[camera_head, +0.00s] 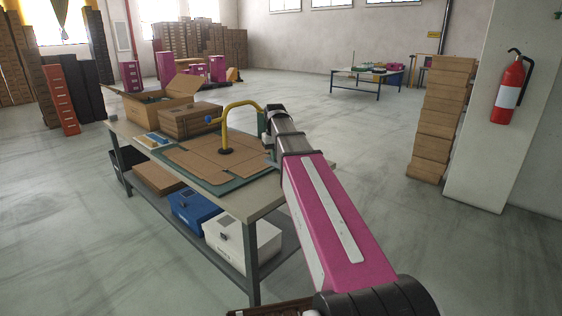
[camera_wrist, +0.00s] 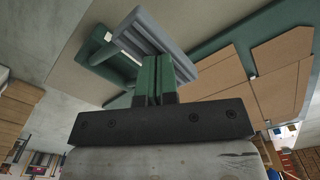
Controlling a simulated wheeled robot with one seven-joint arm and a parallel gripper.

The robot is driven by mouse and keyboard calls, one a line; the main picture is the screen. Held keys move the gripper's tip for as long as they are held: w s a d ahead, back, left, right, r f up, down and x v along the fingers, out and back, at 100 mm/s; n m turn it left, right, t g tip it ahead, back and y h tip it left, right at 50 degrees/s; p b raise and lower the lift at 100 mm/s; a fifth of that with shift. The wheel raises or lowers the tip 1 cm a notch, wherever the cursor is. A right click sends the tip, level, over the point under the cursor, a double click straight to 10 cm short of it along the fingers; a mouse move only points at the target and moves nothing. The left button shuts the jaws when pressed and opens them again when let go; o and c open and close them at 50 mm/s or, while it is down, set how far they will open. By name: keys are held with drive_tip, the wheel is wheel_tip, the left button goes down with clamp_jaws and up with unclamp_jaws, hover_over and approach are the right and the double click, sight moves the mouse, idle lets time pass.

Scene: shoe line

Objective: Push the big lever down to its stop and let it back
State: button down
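The table (camera_head: 256,203) carries a flat cardboard sheet (camera_head: 190,160) on a green mat, an open carton (camera_head: 172,92) and a closed one (camera_head: 190,119). Blue (camera_head: 192,207) and white (camera_head: 243,240) boxes sit on the lower shelf. Stacked cartons (camera_head: 440,120) stand right; the floor between is clear.

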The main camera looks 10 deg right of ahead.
sight(275, 166)
drive_tip(key=shift+f, duration=2.55)
drive_tip(key=shift+r, duration=5.95)
